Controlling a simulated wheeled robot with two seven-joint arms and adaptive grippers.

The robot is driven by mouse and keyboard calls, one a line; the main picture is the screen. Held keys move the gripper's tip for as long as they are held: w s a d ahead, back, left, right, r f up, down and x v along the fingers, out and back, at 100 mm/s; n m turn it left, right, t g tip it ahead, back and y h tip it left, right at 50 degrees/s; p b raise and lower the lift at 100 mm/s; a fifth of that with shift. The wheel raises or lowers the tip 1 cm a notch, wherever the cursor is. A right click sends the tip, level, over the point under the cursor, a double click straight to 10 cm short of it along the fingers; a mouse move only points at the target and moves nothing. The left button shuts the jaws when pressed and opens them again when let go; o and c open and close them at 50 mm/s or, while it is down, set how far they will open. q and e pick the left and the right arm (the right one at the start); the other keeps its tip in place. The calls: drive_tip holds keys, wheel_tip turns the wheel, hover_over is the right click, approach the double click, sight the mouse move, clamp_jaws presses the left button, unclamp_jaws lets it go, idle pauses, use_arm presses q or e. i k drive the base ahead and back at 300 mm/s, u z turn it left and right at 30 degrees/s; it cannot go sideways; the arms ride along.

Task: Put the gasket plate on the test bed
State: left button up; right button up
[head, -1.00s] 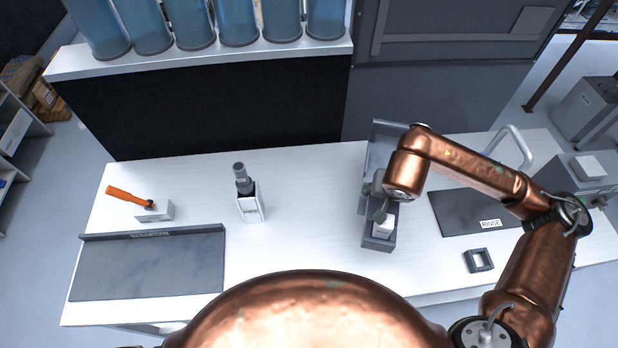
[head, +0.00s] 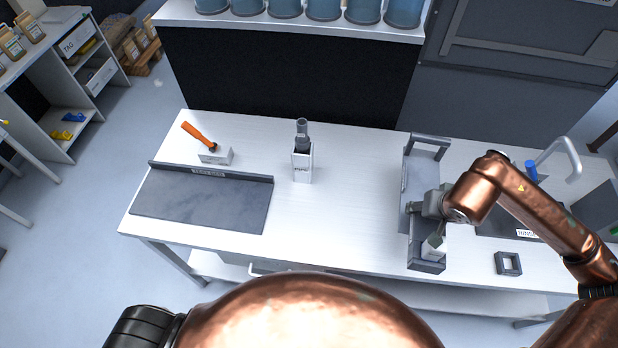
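A small dark square frame with a central hole (head: 508,263), which looks like the gasket plate, lies flat on the white bench at the right. A tall grey fixture (head: 421,170) with an upright back and a low front base stands to its left; it may be the test bed, but I cannot read a label on it. My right gripper (head: 425,212) is over this fixture, just behind a pale block (head: 434,248) at its front. Its fingers are partly hidden by the arm, so I cannot tell its opening. My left gripper does not show.
A grey labelled mat (head: 200,200) lies at the bench's left. An orange-handled tool (head: 198,134) rests in a white block, and a dark tool stands in a white holder (head: 302,166). A dark RINSE mat (head: 500,224) lies behind my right arm.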

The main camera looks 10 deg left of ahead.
sight(215, 200)
drive_tip(key=z, duration=2.1)
drive_tip(key=k, duration=1.85)
drive_tip(key=u, duration=2.55)
